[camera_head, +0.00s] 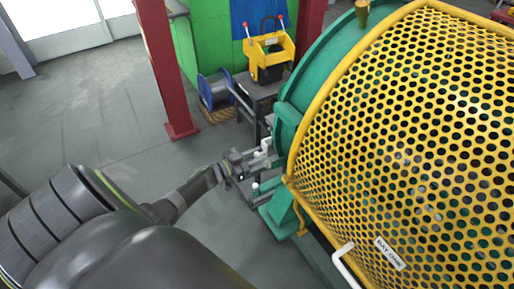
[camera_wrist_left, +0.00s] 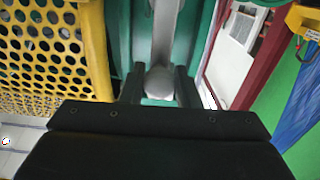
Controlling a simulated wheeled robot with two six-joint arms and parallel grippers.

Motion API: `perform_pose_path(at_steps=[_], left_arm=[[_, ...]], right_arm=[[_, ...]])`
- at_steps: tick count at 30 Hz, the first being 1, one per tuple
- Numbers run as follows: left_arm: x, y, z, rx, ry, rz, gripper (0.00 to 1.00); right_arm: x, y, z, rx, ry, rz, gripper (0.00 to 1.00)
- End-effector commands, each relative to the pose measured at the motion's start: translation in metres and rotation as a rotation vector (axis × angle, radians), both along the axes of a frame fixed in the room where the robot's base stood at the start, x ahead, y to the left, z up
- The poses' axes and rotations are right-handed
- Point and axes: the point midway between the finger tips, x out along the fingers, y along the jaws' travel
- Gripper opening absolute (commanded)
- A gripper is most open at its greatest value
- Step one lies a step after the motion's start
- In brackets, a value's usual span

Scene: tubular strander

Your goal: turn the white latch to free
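The white latch (camera_head: 264,147) is on the green end frame of the machine, beside the yellow perforated guard. In the left wrist view its pale arm runs up the green frame and ends in a rounded white knob (camera_wrist_left: 159,83). My left gripper (camera_head: 248,160) reaches it from the left in the head view. In the wrist view the two dark fingers of my left gripper (camera_wrist_left: 160,88) stand on either side of the knob, which fills the gap between them. The gripper hides part of the latch in the head view. My right gripper is not in view.
The yellow perforated guard (camera_head: 400,130) fills the right side, with a white handle (camera_head: 345,262) low on it. A red post (camera_head: 163,70), a blue spool (camera_head: 215,90) and a yellow control box (camera_head: 268,52) stand behind. The grey floor (camera_head: 85,105) at left is clear.

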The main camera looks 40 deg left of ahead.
Motion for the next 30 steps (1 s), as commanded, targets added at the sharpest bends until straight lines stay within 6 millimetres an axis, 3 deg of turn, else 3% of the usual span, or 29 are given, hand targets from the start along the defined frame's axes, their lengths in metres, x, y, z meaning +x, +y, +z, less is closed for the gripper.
perform_pose_path(at_steps=[4, 18, 23, 30], left_arm=[[0.0, 0.0, 0.0, 0.003, -0.001, 0.0, 0.47], [-0.004, 0.002, 0.0, 0.006, -0.001, -0.001, 0.47], [-0.025, 0.01, -0.001, 0.008, 0.001, -0.001, 0.47], [-0.076, 0.032, -0.002, 0.008, 0.002, -0.001, 0.47]], right_arm=[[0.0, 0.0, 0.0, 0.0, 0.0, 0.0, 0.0], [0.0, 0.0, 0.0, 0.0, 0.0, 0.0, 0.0], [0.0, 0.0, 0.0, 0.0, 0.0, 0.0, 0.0], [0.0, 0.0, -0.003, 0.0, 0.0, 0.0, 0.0]])
